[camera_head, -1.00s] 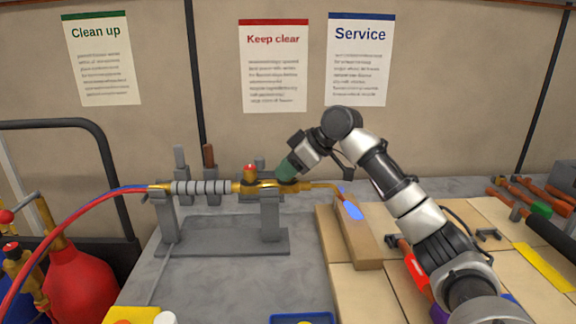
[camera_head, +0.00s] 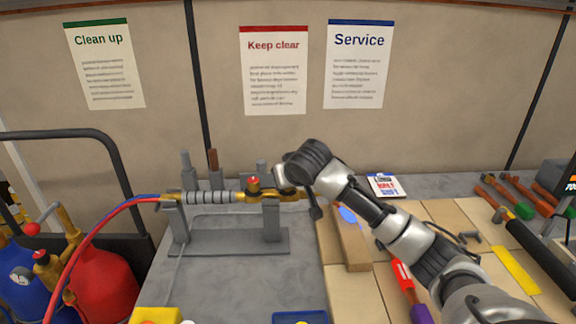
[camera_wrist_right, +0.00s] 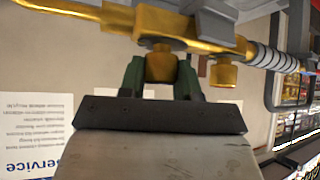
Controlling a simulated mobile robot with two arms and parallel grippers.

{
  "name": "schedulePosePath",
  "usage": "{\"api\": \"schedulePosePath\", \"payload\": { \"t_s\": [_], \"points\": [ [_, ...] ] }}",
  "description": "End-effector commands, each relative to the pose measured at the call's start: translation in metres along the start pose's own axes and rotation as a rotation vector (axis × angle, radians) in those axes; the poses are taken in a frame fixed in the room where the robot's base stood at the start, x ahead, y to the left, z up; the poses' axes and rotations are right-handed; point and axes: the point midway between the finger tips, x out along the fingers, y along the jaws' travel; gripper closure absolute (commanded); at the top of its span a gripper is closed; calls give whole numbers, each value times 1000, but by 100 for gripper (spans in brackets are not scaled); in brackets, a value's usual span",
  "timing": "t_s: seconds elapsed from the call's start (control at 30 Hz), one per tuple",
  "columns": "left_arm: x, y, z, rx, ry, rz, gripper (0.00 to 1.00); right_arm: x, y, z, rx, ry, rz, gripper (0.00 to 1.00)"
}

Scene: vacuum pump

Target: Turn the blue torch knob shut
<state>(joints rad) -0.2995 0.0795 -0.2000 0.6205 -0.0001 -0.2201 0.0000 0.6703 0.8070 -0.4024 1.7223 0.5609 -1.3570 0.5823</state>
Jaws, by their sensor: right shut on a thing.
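The brass torch (camera_head: 240,197) lies in a grey stand (camera_head: 230,240), with its nozzle end to the right. A red knob (camera_head: 253,183) stands on its top. A blue flame (camera_head: 348,215) shows at the tip, partly behind my arm. My right gripper (camera_wrist_right: 160,72) is shut around a brass knob (camera_wrist_right: 160,64) of the torch, one green finger on each side. No blue shows on this knob from here, and the head view hides it behind my wrist. The other brass knob (camera_wrist_right: 223,72) is beside the fingers in the wrist view. My left gripper is not in view.
A wooden block (camera_head: 352,245) stands below the flame. Red and blue hoses run left to gas cylinders (camera_head: 100,285). Tools (camera_head: 540,245) lie on the right of the bench. A blue tray (camera_head: 300,318) is at the front. The grey bench left of the wood is mostly clear.

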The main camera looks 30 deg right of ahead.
Motion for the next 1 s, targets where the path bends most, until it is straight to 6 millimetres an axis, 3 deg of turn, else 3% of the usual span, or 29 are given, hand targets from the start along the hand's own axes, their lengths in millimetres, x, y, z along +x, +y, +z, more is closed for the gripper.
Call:
{"api": "schedulePosePath", "payload": {
  "t_s": [0.03,0.1,0.4,1.0],
  "points": [
    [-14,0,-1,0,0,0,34,-5,-2,-5,32,-2,28,91],
    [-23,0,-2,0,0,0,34,-4,-3,-4,80,-4,74,91],
    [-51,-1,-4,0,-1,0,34,-2,-3,-3,267,-3,259,91],
    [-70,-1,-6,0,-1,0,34,0,-2,0,436,-2,433,91]
  ]
}}
